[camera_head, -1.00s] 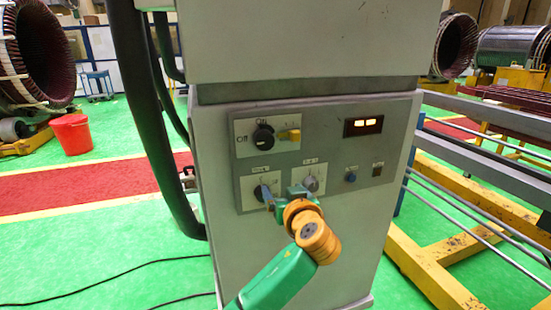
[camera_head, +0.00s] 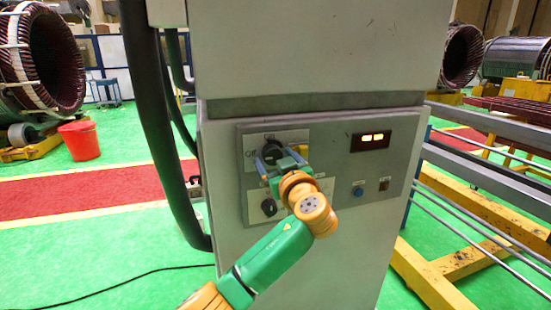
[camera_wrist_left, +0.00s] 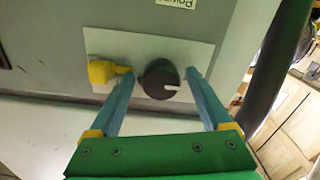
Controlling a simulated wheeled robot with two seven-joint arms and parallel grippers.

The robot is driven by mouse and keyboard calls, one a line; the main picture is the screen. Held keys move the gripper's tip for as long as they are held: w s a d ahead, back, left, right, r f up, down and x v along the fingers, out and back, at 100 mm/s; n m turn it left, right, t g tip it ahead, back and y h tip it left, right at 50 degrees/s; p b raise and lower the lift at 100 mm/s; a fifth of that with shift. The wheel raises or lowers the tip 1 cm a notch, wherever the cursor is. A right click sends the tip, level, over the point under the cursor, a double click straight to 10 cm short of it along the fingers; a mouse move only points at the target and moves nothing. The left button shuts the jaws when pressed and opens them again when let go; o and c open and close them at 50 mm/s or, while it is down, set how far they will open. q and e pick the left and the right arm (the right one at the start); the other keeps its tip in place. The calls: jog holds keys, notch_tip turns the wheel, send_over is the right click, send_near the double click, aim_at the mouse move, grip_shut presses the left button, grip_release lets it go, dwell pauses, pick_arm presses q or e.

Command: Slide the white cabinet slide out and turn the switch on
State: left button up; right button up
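The white cabinet (camera_head: 300,50) stands in the middle of the head view. Its grey panel carries a white plate with On and Off marks. The black switch knob (camera_wrist_left: 158,80) sits on this plate in the left wrist view, with a yellow slide piece (camera_wrist_left: 104,72) beside it to the left. My left gripper (camera_head: 281,158) is in front of the plate. In the left wrist view its two blue fingers are open, one on each side of the knob. The left finger overlaps the slide's stem; contact cannot be told. My right gripper is out of view.
A lower black knob (camera_head: 268,207), a blue button (camera_head: 358,191) and a lit display (camera_head: 373,137) are on the same panel. A thick black hose (camera_head: 155,120) hangs at the cabinet's left. A yellow and grey frame (camera_head: 440,255) stands to the right.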

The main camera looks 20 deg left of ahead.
pick_arm(q)
jog(key=c, duration=1.1)
jog(key=shift+c, duration=0.2)
jog(key=shift+a+m, duration=0.1)
jog(key=shift+m, duration=0.2)
jog(key=m, duration=0.2)
jog(key=shift+m, duration=0.4)
jog(key=m, duration=0.4)
jog(key=shift+a+m+p, duration=0.1)
jog(key=shift+m+p, duration=0.2)
jog(key=shift+p, duration=0.05)
jog(key=m+p, duration=0.1)
jog(key=m, duration=0.1)
jog(key=m+p, duration=0.1)
jog(key=m, duration=0.2)
jog(key=shift+s+a+r+p, duration=0.1)
jog(key=shift+r+p, duration=0.1)
jog(key=shift+p, duration=0.15)
jog(key=shift+m+p, duration=1.45)
jog(key=shift+m, duration=0.95)
jog(key=shift+f, duration=0.1)
